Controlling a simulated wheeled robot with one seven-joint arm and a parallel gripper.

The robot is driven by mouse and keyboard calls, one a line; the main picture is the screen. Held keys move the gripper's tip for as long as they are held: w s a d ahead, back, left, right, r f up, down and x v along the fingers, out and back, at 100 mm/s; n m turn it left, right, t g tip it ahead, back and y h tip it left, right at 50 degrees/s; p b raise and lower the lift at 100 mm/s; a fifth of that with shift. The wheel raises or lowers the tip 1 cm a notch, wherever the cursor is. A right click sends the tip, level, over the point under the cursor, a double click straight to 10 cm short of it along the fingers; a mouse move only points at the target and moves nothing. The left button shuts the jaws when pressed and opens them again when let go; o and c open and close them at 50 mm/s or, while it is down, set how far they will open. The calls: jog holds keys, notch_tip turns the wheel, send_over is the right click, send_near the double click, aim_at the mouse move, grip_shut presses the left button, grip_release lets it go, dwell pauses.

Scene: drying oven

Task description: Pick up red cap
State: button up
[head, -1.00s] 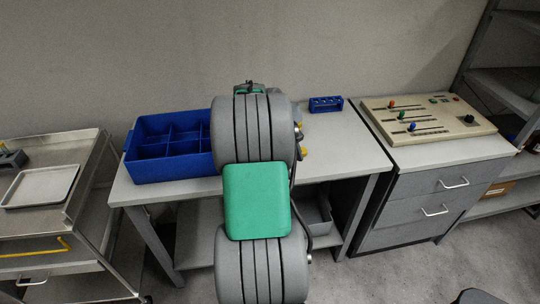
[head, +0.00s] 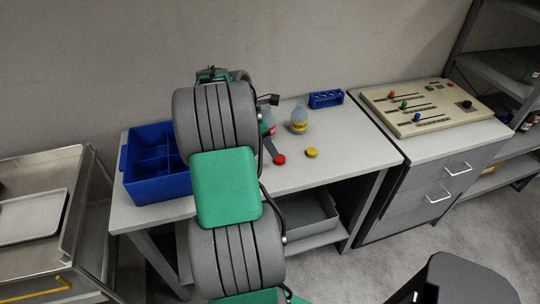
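The red cap (head: 279,159) lies on the grey-white table (head: 345,150), just right of my arm. My arm fills the middle of the head view and hides most of my gripper. A dark grey piece (head: 269,148), which looks like part of my gripper, shows past the arm's right edge close to the red cap. Whether it touches the cap and how far the fingers are apart cannot be told.
A yellow cap (head: 311,152) lies right of the red cap. Behind stand a yellow-labelled bottle (head: 299,119), a partly hidden red-labelled bottle (head: 268,119) and a blue rack (head: 326,99). A blue divided crate (head: 150,186) is at left. A control panel (head: 427,105) stands right.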

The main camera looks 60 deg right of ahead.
aim_at(279, 158)
jog(key=x, duration=0.7)
jog(key=shift+s, duration=0.1)
jog(key=shift+a, duration=0.1)
grip_shut()
jog(key=shift+r, duration=0.15)
